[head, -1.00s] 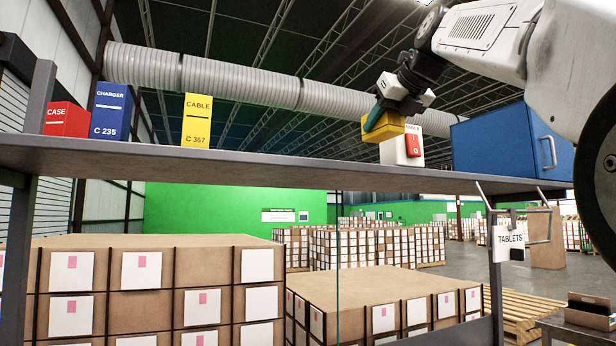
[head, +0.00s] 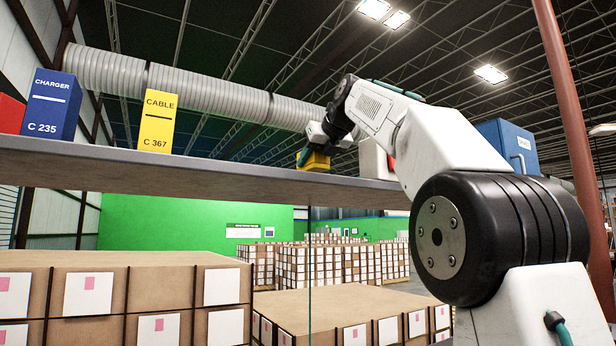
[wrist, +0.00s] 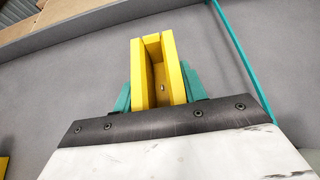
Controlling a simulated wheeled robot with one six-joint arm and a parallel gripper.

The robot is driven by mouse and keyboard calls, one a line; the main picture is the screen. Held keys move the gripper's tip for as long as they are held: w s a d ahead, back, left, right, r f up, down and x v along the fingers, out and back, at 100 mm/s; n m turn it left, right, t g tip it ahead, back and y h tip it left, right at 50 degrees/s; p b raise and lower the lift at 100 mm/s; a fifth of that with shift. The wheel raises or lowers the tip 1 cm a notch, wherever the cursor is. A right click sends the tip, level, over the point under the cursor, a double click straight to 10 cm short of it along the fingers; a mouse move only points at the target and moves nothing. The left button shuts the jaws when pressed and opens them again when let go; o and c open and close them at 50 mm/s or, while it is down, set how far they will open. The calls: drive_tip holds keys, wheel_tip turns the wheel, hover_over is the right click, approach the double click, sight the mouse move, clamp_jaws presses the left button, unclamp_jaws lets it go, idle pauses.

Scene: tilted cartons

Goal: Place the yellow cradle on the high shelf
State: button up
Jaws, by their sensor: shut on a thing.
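The yellow cradle (head: 318,162) is held at the high shelf (head: 180,168), left of the white box. Its underside is close to the shelf's front edge in the head view; I cannot tell whether it touches the shelf. My gripper (head: 304,156) is shut on the cradle, with its teal fingers on either side. In the wrist view the cradle (wrist: 158,70) shows as a yellow U-shaped channel between the teal fingers (wrist: 157,92), over the grey shelf surface (wrist: 85,75).
On the shelf stand a red box (head: 10,114), a blue CHARGER box (head: 50,105) and a yellow CABLE box (head: 158,122) to the left. The white box (head: 372,158) and a blue cabinet (head: 508,145) stand right. Bare shelf lies between the CABLE box and the cradle. Cartons (head: 120,260) are stacked below.

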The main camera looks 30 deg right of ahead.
drive_tip(key=shift+w+f, duration=0.15)
drive_tip(key=shift+w, duration=0.95)
drive_tip(key=shift+f, duration=1.7)
drive_tip(key=shift+f, duration=0.1)
drive_tip(key=o, duration=1)
drive_tip(key=v, duration=1.2)
